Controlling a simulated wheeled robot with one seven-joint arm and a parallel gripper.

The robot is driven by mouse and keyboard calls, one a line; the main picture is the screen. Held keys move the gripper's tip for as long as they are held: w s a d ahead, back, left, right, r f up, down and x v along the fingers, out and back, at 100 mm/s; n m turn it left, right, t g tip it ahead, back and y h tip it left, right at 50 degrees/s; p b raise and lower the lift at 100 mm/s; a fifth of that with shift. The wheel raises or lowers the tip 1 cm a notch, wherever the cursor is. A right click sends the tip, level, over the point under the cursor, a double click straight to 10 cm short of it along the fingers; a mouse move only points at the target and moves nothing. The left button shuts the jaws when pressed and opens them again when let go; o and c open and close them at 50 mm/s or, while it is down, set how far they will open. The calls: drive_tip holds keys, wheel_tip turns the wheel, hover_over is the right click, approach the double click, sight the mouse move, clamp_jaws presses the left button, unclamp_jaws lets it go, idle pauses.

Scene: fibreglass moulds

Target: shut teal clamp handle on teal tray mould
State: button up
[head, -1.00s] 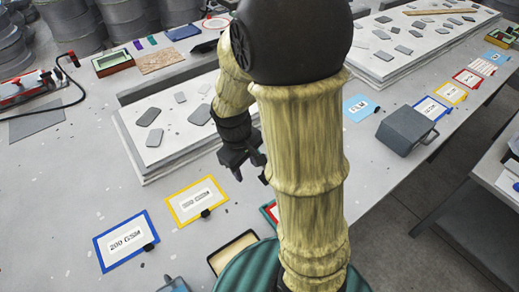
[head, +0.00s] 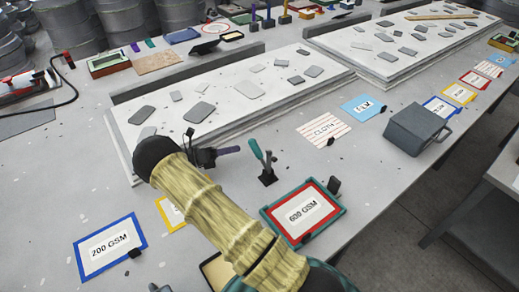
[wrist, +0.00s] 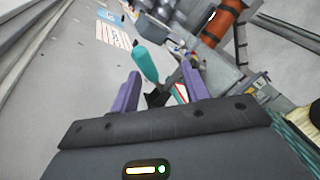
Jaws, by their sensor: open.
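The teal clamp handle (head: 257,150) stands up, slightly tilted, from a black clamp base (head: 267,179). The base is just behind a teal-rimmed tray (head: 264,215) with a red-bordered 600 GSM card; I cannot tell whether they are joined. My gripper (head: 222,152) is to the left of the handle in the head view, apart from it. In the wrist view the teal handle (wrist: 145,62) shows ahead, between the purple fingers of my open gripper (wrist: 161,72), nearer the left one. Nothing is held.
A grey box with a handle (head: 418,128) stands at the right. A white slab with grey pieces (head: 160,125) lies behind my arm. A 200 GSM card (head: 109,246) lies at the front left. A striped CLOTH card (head: 323,129) lies on clear table to the right of the clamp.

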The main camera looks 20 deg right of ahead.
sight(260, 156)
drive_tip(key=a+h, duration=0.1)
drive_tip(key=w+a+f+n, duration=0.1)
drive_tip(key=a+n+t+h, duration=0.1)
drive_tip(key=shift+w+f+h+b, duration=0.3)
drive_tip(key=shift+f, duration=0.05)
drive_tip(key=shift+d, duration=0.1)
drive_tip(key=shift+s+d+r, duration=0.1)
drive_tip(key=shift+d, duration=0.5)
drive_tip(key=s+d+p, duration=0.1)
drive_tip(key=d+p, duration=0.2)
drive_tip(key=d, duration=0.9)
drive_tip(key=shift+s+p, duration=0.25)
drive_tip(key=shift+p, duration=0.1)
drive_tip(key=shift+a+r, duration=0.1)
clamp_jaws()
